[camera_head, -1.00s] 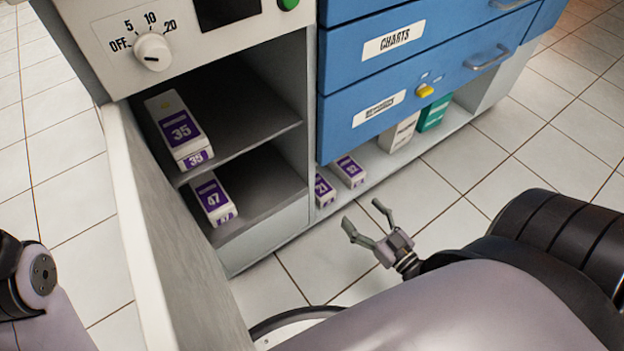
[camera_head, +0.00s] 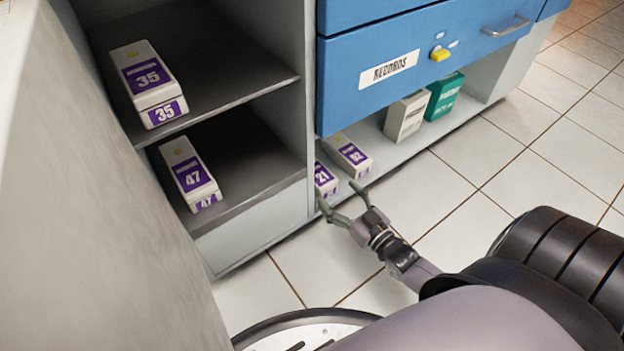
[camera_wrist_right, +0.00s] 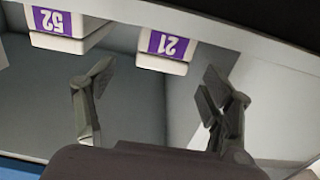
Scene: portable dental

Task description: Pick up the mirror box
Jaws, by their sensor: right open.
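Several white boxes with purple numbered labels are in view; their small label text is too small to read, so I cannot tell which one is the mirror box. Box 21 (camera_head: 325,180) and box 52 (camera_head: 349,155) lie on the cabinet's low shelf. Box 35 (camera_head: 148,82) is on the upper left shelf and box 47 (camera_head: 190,173) on the one below. My right gripper (camera_head: 339,200) is open and empty, just in front of boxes 21 and 52. In the right wrist view its fingers are spread, with box 21 (camera_wrist_right: 165,48) and box 52 (camera_wrist_right: 62,28) beyond them. My left gripper is out of view.
A white box (camera_head: 405,117) and a green box (camera_head: 443,96) stand further right on the low shelf. Blue drawers (camera_head: 390,75) overhang that shelf. An upright grey panel (camera_head: 90,200) borders the left side. The tiled floor (camera_head: 480,180) at the right is clear.

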